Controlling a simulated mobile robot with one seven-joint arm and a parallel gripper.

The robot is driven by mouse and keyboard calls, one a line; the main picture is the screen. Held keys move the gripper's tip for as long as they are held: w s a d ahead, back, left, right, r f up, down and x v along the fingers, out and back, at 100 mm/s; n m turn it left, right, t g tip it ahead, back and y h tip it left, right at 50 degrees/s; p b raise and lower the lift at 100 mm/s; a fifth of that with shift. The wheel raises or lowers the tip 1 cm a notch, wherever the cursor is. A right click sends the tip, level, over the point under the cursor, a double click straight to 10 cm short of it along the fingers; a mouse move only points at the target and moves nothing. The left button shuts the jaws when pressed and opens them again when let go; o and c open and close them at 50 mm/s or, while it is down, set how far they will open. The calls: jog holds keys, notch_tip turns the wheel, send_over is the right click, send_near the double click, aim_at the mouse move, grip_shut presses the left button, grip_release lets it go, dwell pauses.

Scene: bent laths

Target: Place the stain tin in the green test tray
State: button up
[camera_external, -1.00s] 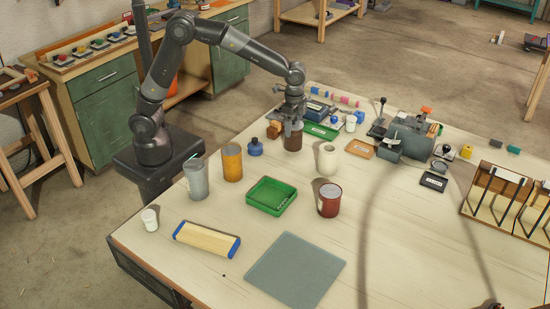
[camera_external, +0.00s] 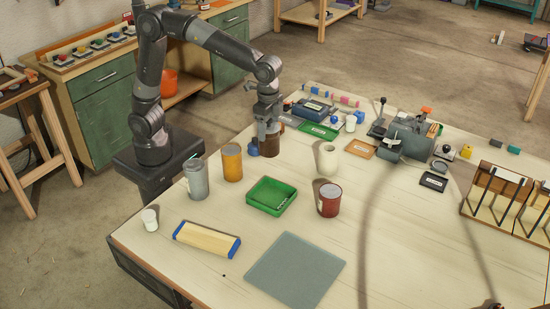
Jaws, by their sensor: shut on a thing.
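My gripper (camera_external: 268,131) is shut on a brown cylindrical tin (camera_external: 269,147), which looks like the stain tin. It holds the tin upright by its upper part near the table's back left. I cannot tell whether the tin's base clears the table. The green test tray (camera_external: 262,207) lies in front of the tin, nearer the camera.
A blue bottle (camera_external: 253,148) is just left of the held tin. An orange cup (camera_external: 232,163) and a grey tumbler (camera_external: 196,180) stand left of the tray. A grey mat (camera_external: 295,270) lies in front.

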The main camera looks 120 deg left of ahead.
jog(key=w+d, duration=0.2)
jog(key=d, duration=1.7)
jog(key=w+a+f, duration=0.5)
jog(key=a+f, duration=0.5)
jog(key=shift+f+n, duration=0.25)
jog(key=shift+n, duration=0.15)
jog(key=shift+w+f, duration=0.1)
jog(key=o, duration=1.9)
